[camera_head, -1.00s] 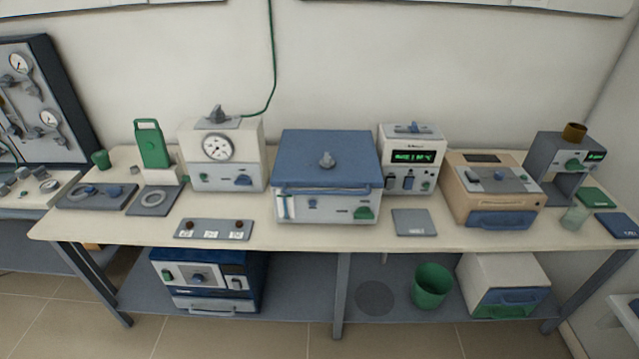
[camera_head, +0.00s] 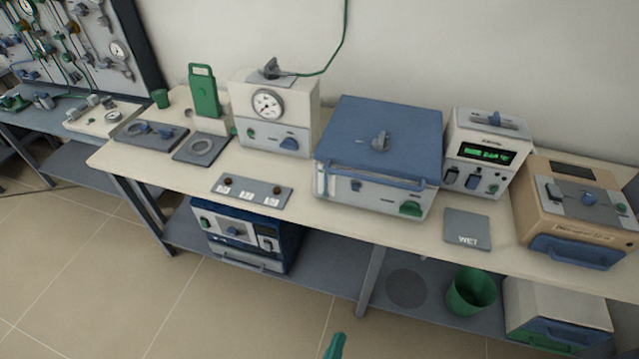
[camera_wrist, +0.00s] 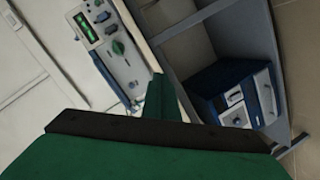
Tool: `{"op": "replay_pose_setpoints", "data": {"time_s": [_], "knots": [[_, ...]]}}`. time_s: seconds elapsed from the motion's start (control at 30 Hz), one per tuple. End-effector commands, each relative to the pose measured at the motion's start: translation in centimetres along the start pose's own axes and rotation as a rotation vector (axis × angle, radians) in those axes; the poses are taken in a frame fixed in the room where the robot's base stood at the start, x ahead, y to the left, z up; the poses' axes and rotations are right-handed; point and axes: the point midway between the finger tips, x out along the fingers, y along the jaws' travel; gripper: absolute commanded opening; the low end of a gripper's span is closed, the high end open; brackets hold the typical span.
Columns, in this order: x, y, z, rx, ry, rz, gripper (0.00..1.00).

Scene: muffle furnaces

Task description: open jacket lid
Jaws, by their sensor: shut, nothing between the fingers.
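A white box with a flat blue lid (camera_head: 395,122) stands on the bench right of centre in the head view. The lid is down and lies flat on the box. A grey knob (camera_head: 379,141) sits on top of the lid, and a blue bar handle (camera_head: 372,176) runs along its front edge. A green tip of my gripper (camera_head: 336,346) shows at the bottom edge of the head view, in front of the bench and well apart from the lid. In the wrist view my green gripper (camera_wrist: 160,97) is shut and empty.
A dial unit (camera_head: 273,112) stands left of the box and a display unit (camera_head: 486,152) close on its right. A grey pad (camera_head: 467,229) and a switch strip (camera_head: 251,190) lie near the bench front. A blue oven (camera_head: 246,236) sits below; it also shows in the wrist view (camera_wrist: 233,93).

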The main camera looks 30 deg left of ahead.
Motion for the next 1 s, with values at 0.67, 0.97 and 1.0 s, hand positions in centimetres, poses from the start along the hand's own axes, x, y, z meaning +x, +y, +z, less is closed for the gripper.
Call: {"op": "replay_pose_setpoints", "data": {"time_s": [0.67, 0.97, 1.0], "knots": [[17.9, 0.1, -20.0, -1.734, 0.023, 0.244, 0.0], [19.4, 1.8, -24.3, -2.005, -0.064, 0.328, 0.0], [19.6, 1.9, -24.4, -2.011, -0.067, 0.329, 0.0]]}}
